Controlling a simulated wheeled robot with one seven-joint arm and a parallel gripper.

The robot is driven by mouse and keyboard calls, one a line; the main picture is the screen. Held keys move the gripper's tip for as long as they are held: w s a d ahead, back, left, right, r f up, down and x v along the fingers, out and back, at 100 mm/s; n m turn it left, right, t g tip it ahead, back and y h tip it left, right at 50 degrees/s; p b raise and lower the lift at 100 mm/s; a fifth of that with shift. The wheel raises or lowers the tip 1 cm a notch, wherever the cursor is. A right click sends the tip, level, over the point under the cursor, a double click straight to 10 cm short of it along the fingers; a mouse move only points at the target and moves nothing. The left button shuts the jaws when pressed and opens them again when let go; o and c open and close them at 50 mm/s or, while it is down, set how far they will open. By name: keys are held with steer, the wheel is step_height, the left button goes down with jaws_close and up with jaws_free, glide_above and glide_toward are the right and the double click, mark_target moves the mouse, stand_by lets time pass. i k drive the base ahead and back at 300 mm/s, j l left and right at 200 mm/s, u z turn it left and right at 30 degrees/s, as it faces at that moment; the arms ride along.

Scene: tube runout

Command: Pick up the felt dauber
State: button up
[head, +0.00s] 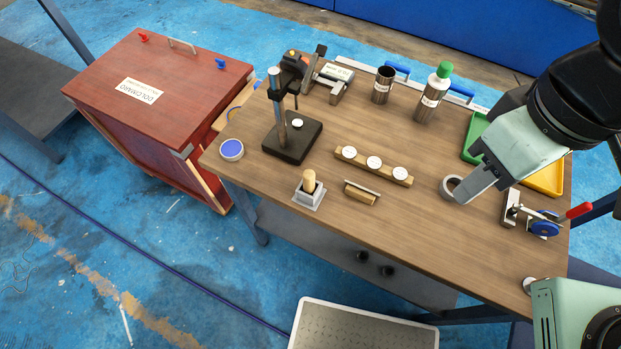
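What looks like the felt dauber (309,182) stands upright near the front edge of the table, a pale wooden knob handle in a small grey square holder (307,198). Its lower end is hidden in the holder. My gripper (464,196) hangs over the right part of the table, well to the right of the dauber and apart from it. Only one grey finger side shows clearly, so I cannot tell whether it is open or shut. A grey ring (447,188) shows beside its tip; whether they touch is unclear.
Beside the dauber are a wooden block with a pale strip (361,194) and a wooden rail with white discs (346,153). A black press stand (292,140) stands behind. A toggle clamp (533,217) and trays lie right. The front middle tabletop is clear.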

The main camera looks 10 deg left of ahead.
mark_target(309, 176)
steer(key=u, duration=1.45)
